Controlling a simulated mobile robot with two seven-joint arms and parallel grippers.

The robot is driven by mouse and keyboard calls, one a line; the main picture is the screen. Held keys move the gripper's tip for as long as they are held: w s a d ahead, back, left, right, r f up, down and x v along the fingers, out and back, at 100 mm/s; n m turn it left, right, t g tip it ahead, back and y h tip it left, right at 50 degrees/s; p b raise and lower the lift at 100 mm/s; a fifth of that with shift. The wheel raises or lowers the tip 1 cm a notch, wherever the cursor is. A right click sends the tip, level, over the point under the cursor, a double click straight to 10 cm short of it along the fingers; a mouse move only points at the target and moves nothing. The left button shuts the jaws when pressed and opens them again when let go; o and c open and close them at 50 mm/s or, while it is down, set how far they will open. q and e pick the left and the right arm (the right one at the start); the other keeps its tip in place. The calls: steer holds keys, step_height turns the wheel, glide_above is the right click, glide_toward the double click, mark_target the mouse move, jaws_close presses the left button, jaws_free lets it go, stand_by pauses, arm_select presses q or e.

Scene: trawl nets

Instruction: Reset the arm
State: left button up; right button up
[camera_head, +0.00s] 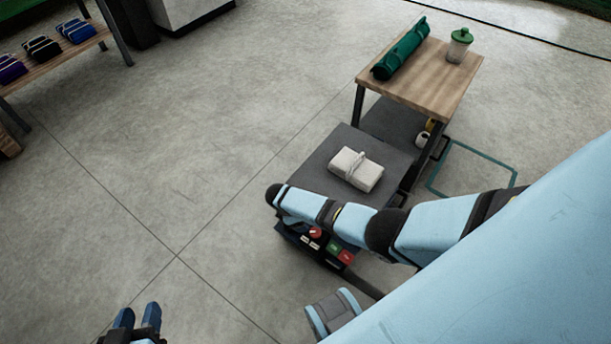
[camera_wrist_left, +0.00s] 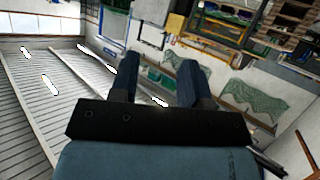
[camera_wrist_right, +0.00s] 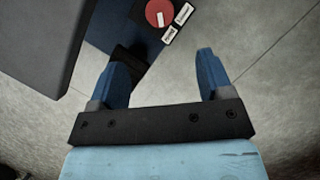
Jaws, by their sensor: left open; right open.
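My left gripper (camera_head: 138,311) shows at the bottom left of the head view, over bare floor. Its two blue fingers stand apart and empty in the left wrist view (camera_wrist_left: 158,60). My right arm (camera_head: 335,216) crosses the head view from the right, in front of a dark grey cart top. My right gripper (camera_wrist_right: 161,60) is open and empty in the right wrist view, near a control box. I cannot make it out clearly in the head view.
The grey cart top (camera_head: 315,165) carries a white folded bundle (camera_head: 356,168). The control box has a red knob (camera_head: 315,232), which also shows in the right wrist view (camera_wrist_right: 159,13). A wooden table (camera_head: 430,83) holds a green roll (camera_head: 400,48) and a green-lidded jar (camera_head: 459,46).

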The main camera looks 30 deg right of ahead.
arm_select(q)
steer(key=shift+s+a+f, duration=0.2)
steer(key=shift+f, duration=0.2)
arm_select(e)
steer(key=shift+a+r, duration=0.15)
steer(key=shift+r, duration=0.25)
